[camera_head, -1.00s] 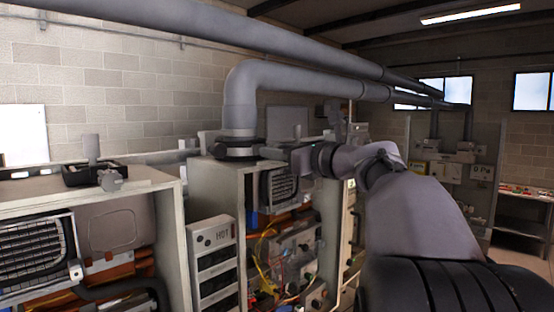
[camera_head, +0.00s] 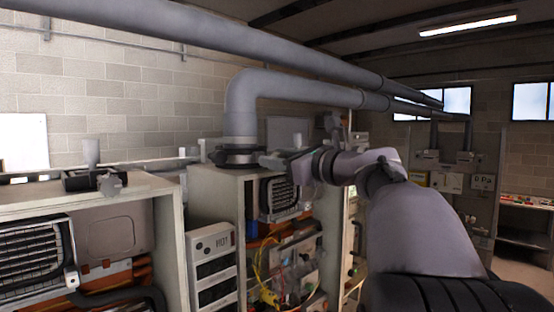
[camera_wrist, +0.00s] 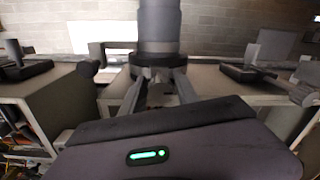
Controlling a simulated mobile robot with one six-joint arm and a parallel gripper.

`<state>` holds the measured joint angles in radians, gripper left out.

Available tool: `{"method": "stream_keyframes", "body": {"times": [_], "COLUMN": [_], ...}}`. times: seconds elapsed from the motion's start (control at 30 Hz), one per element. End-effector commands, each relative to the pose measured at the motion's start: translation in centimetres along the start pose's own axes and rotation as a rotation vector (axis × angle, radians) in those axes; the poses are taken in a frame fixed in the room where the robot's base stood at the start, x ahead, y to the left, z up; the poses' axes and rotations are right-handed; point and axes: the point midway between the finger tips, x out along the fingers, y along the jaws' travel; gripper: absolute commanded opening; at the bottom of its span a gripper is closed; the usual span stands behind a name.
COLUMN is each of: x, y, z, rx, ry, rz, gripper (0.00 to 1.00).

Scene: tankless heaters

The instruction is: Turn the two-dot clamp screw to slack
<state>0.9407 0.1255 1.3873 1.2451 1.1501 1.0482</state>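A dark clamp ring (camera_head: 238,158) sits around the foot of the grey flue pipe (camera_head: 240,110), on top of the middle heater cabinet. The ring also shows in the wrist view (camera_wrist: 155,60), around the pipe's lower end. My gripper (camera_wrist: 160,78) is at the near side of this clamp. Its two fingers stand apart, one on each side of a small part under the ring. I cannot tell whether they touch it. In the head view my gripper (camera_head: 278,163) is small and partly hidden by my wrist. No dot marks can be read, so I cannot identify the two-dot screw.
A left heater cabinet (camera_head: 110,200) carries a similar dark clamp base with a grey knob (camera_head: 112,184). In the wrist view another clamp (camera_wrist: 250,73) stands on the right cabinet. The thick overhead pipe (camera_head: 230,35) crosses above my arm. Wires hang in the open middle cabinet.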

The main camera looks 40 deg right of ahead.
Motion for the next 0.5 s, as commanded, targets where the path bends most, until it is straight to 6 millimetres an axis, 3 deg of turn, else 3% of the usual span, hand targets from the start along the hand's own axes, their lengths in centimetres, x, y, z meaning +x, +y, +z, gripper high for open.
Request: {"method": "stream_keyframes", "body": {"times": [0.27,0.5], "x": [-0.6,-5.8], "y": [0.0,0.0], "z": [-0.1,-0.3], "rx": [0.0,-0.002], "ry": [0.0,0.001], "rz": [-0.001,-0.004], "gripper": [0.37,0.37]}}
